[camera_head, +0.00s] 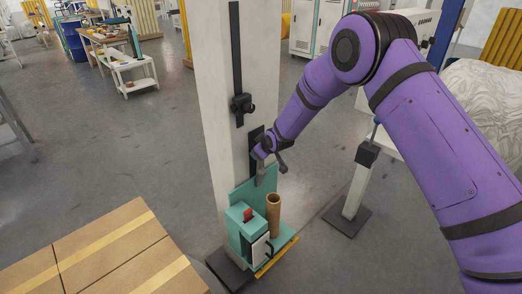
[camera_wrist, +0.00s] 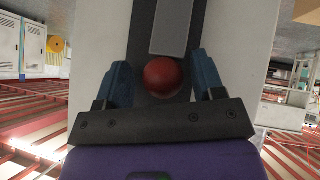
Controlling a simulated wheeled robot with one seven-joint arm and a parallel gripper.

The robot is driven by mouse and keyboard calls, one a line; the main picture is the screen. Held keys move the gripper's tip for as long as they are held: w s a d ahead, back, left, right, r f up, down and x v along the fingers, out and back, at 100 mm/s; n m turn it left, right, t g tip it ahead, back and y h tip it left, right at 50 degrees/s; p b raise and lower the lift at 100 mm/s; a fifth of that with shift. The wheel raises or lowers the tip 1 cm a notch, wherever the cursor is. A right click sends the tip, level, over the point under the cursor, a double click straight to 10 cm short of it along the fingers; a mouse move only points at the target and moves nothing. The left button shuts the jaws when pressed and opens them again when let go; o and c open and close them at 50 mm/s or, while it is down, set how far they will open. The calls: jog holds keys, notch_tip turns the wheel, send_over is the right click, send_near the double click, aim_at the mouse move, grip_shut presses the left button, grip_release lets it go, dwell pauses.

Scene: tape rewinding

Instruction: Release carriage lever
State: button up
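The carriage lever's round red knob (camera_wrist: 164,76) shows in the wrist view, in front of a dark vertical strip with a grey bar above it. My gripper (camera_wrist: 160,62) is open, with its blue fingers on either side of the knob and a gap at each side. In the head view my gripper (camera_head: 272,164) is at the front of the white column, just above the teal machine (camera_head: 241,240). The arm and gripper hide the lever there.
A brown cylinder (camera_head: 273,215) stands on the teal machine at the foot of the white column (camera_head: 215,90). A black bracket (camera_head: 242,104) sits higher on the column. Cardboard boxes (camera_head: 100,255) are at lower left. A post (camera_head: 359,180) stands to the right.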

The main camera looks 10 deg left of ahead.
jog(key=v, duration=1)
jog(key=shift+s+d+r, duration=0.15)
jog(key=shift+s+r, duration=0.05)
jog(key=shift+r, duration=0.1)
jog(key=s+d+r+m+h, duration=0.25)
jog(key=s+d+r, duration=0.35)
jog(key=d+r, duration=0.65)
jog(key=s+d+r+m+h, duration=0.1)
jog(key=s+d+r+m, duration=0.35)
jog(key=d+r, duration=0.8)
jog(key=s+d+r+m, duration=0.1)
jog(key=s+d, duration=0.3)
jog(key=s, duration=0.6)
jog(key=s+d+r+m+g+h, duration=0.1)
jog(key=s+d+r+m, duration=0.1)
jog(key=s, duration=0.8)
jog(key=s+d+r+m+g, duration=0.1)
jog(key=s+d+r, duration=0.2)
jog(key=s+d, duration=0.3)
jog(key=s, duration=0.5)
jog(key=shift+r+m+h, duration=0.2)
jog(key=shift+m+h, duration=0.15)
jog(key=shift+m, duration=0.05)
